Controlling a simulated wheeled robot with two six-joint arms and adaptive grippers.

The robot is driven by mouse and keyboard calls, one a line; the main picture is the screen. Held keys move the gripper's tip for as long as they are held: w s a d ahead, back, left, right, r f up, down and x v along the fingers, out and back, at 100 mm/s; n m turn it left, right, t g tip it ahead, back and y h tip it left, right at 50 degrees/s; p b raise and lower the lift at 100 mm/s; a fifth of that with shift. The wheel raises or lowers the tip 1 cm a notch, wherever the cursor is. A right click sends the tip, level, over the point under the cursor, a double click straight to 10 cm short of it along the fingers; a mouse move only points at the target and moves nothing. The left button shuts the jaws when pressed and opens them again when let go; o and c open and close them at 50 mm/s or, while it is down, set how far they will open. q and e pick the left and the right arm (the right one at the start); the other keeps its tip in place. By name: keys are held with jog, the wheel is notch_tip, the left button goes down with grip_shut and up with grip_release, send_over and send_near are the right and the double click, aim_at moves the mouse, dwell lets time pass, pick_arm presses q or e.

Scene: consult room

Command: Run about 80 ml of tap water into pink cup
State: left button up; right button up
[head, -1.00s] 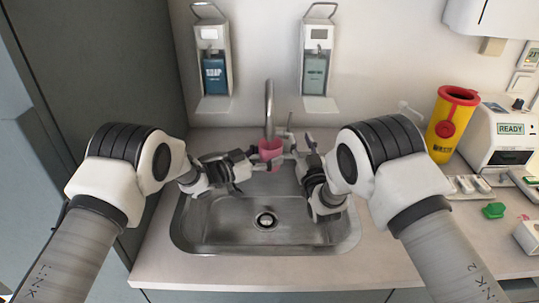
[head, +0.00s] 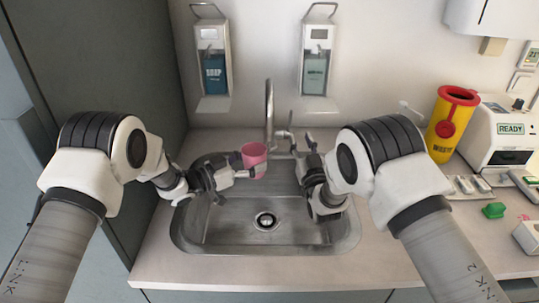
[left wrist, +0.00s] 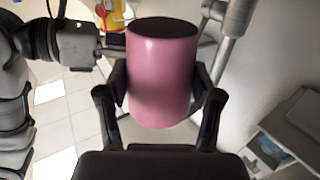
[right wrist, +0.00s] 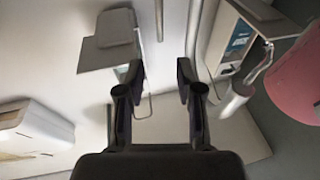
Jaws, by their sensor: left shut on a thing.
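The pink cup (head: 254,158) is in my left gripper (head: 250,173), to the left of the tap (head: 269,105) and above the back of the sink. In the left wrist view the cup (left wrist: 162,80) sits between both fingers, which press on its sides. Its inside looks dark, and I cannot tell whether it holds water. No stream shows from the tap. My right gripper (head: 304,147) is beside the tap lever (head: 290,138), on its right. In the right wrist view its fingers (right wrist: 156,85) are apart with nothing gripped between them.
The steel sink basin (head: 225,225) lies below both grippers. Two wall dispensers (head: 214,65) (head: 316,65) hang behind the tap. A yellow sharps bin (head: 445,135) and a white device (head: 505,140) stand to the right. The front counter edge is clear.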

pick_arm(q)
jog(key=shift+v, duration=1.15)
